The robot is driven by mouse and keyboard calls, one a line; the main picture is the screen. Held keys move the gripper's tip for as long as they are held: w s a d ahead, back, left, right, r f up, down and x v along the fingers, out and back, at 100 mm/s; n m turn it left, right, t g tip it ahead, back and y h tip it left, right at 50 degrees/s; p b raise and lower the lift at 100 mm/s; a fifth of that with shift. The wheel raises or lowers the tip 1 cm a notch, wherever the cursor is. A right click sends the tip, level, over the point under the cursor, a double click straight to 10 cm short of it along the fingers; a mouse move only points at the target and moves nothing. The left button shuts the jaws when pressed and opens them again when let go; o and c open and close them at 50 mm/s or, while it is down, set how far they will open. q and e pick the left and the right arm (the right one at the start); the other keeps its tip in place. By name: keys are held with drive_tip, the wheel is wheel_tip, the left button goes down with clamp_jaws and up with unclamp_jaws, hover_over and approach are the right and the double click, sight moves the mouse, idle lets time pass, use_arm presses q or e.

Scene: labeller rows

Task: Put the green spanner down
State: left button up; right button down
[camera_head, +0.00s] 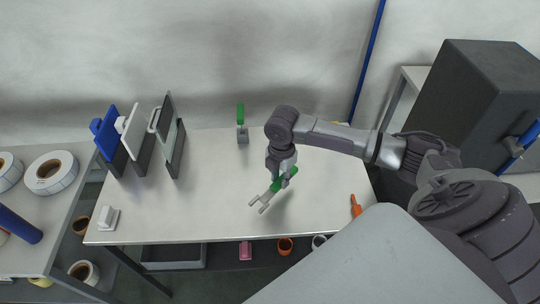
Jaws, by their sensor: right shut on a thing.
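My right gripper (284,174) points down over the middle right of the white table (185,217). It is shut on the green spanner (290,180). The spanner's green handle is in the jaws and its grey open end (262,202) sticks out toward the lower left. It is held tilted; I cannot tell whether its tip touches the table. The gripper hides part of the handle. My left gripper is not in view.
A green-handled tool (241,116) stands at the table's back edge. Upright panels (170,135) stand at the back left. A small white block (107,217) is at the front left, an orange tool (356,206) at the right. The table's middle left is clear.

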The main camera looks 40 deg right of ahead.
sight(271, 192)
drive_tip(key=a, duration=0.1)
drive_tip(key=a+f, duration=0.1)
drive_tip(key=a, duration=0.1)
drive_tip(key=shift+w+f, duration=0.3)
drive_tip(key=shift+f, duration=0.1)
wheel_tip(271, 192, down, 4)
drive_tip(key=shift+f+p, duration=0.1)
drive_tip(key=shift+p, duration=0.5)
drive_tip(key=c, duration=0.9)
unclamp_jaws()
drive_tip(key=shift+c, duration=0.2)
wheel_tip(271, 192, up, 12)
drive_tip(key=b, duration=0.1)
drive_tip(key=shift+b, duration=0.35)
